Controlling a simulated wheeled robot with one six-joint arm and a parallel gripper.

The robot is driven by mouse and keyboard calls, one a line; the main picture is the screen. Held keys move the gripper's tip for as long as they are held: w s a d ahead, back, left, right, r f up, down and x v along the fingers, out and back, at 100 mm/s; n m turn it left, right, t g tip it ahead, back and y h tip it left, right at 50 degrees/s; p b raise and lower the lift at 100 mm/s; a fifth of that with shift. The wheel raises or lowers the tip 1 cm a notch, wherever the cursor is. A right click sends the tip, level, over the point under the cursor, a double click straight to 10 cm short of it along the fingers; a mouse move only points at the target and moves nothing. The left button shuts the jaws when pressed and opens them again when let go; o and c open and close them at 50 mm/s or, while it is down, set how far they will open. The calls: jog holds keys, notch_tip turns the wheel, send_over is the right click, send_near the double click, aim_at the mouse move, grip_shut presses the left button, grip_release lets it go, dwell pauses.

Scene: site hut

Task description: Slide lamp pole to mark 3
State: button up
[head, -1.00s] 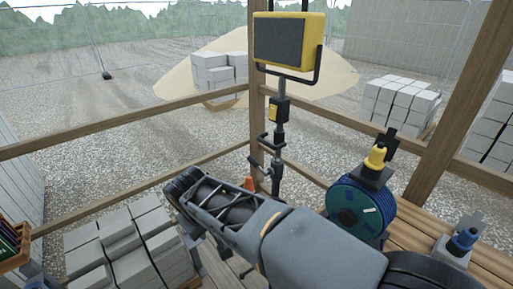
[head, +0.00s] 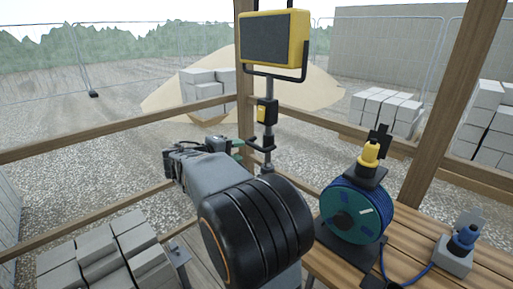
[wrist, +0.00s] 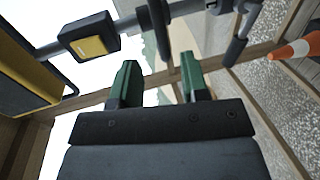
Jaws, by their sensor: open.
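The lamp pole (head: 269,95) stands upright by the wooden corner post, with a yellow floodlight (head: 274,38) on top. A black and yellow box (head: 267,111) sits on the pole, with a black handle (head: 262,144) below it. The lower pole is hidden behind my arm. My gripper (head: 234,146) is just left of the handle, at about its height. In the wrist view my gripper (wrist: 161,82) shows two green fingers apart with nothing between them. The pole crosses the top of that view, with a black bar (wrist: 159,25) beyond the fingertips. I cannot read any mark numbers.
A wooden rail (head: 105,133) runs behind the gripper. At right, a bench (head: 415,240) carries a blue cable reel (head: 354,211) and a blue plug (head: 463,241). Grey blocks (head: 100,255) lie at lower left. An orange cone (wrist: 297,48) shows in the wrist view.

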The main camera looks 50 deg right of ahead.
aim_at(255, 147)
jog(key=x, duration=0.8)
jog(key=shift+d+f+p, duration=0.1)
jog(key=shift+d+p, duration=0.2)
jog(key=shift+p, duration=0.05)
jog(key=shift+c, duration=0.3)
grip_shut()
